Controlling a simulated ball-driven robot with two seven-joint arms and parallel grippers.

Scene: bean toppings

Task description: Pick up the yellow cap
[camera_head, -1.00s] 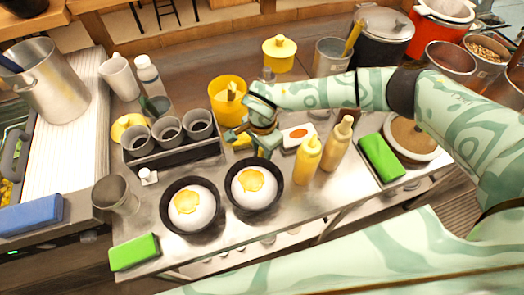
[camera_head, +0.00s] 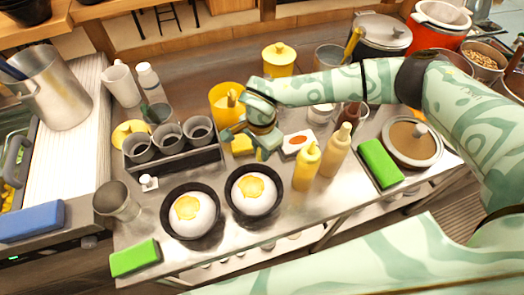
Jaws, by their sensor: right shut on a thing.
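A small yellow piece, which looks like the yellow cap (camera_head: 242,146), shows at my right gripper, above the middle of the steel counter. My right gripper (camera_head: 246,143) points down to the left. Its fingers stand on either side of the yellow piece and are shut on it. The wrist hides part of the contact, and I cannot tell whether the piece still touches the counter. My left gripper is not in view.
A yellow container (camera_head: 222,97) stands close behind the gripper. A rack of grey cups (camera_head: 170,140) is to its left. Two pans with eggs (camera_head: 190,212) (camera_head: 254,190) are in front. A yellow bottle (camera_head: 307,167) and a tan bottle (camera_head: 335,150) stand to the right.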

